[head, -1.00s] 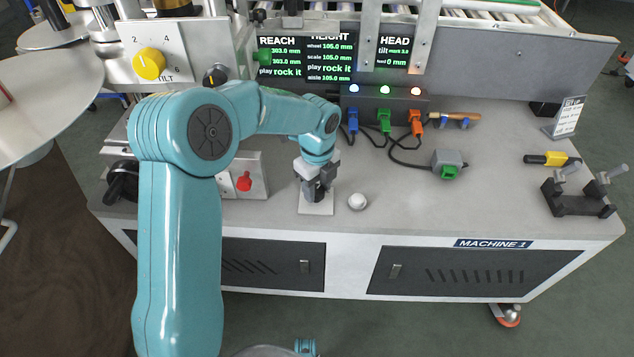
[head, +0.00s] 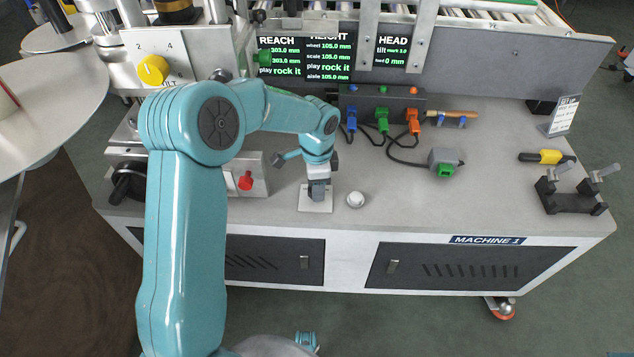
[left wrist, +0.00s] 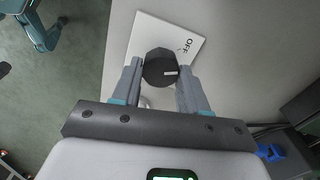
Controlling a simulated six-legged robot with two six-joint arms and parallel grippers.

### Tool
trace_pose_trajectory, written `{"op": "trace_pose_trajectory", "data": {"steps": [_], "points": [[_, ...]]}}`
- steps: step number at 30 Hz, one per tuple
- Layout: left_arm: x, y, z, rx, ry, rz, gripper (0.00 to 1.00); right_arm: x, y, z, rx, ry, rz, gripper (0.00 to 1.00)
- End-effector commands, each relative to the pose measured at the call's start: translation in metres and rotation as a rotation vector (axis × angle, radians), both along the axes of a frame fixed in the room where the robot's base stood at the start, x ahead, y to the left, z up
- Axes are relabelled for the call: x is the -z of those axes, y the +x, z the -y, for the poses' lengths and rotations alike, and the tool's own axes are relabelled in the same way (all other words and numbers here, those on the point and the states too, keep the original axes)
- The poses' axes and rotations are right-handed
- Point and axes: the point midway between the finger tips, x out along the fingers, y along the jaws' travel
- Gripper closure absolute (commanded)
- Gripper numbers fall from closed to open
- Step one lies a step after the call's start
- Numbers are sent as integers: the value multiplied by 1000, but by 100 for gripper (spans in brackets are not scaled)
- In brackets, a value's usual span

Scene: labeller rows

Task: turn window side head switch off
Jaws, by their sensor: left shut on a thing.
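In the left wrist view a black faceted knob (left wrist: 160,67) stands on a white square plate (left wrist: 148,32) with OFF printed beside the knob at its upper right. A short white mark shows on the knob's right part. My left gripper (left wrist: 160,80) is shut on this knob, one finger on each side. In the head view the left gripper (head: 318,190) points down over the white plate (head: 316,206) near the bench's front edge, and hides most of the knob.
A white round button (head: 356,200) sits just right of the plate. A red switch (head: 245,181) is to the left. A box with blue, green and orange plugs (head: 384,104) is behind. A grey cable connector (head: 446,160) and a yellow-handled tool (head: 548,157) lie right.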

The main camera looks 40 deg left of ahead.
Motion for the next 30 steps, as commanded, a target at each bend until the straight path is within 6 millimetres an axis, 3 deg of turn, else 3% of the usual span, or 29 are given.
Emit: {"op": "trace_pose_trajectory", "data": {"steps": [12,30], "points": [[0,0,-1,-278,2,-1,87,-1,0,0,0,0,0,57],[0,0,-1,-368,1,-2,87,-1,0,0,0,0,0,57]]}}
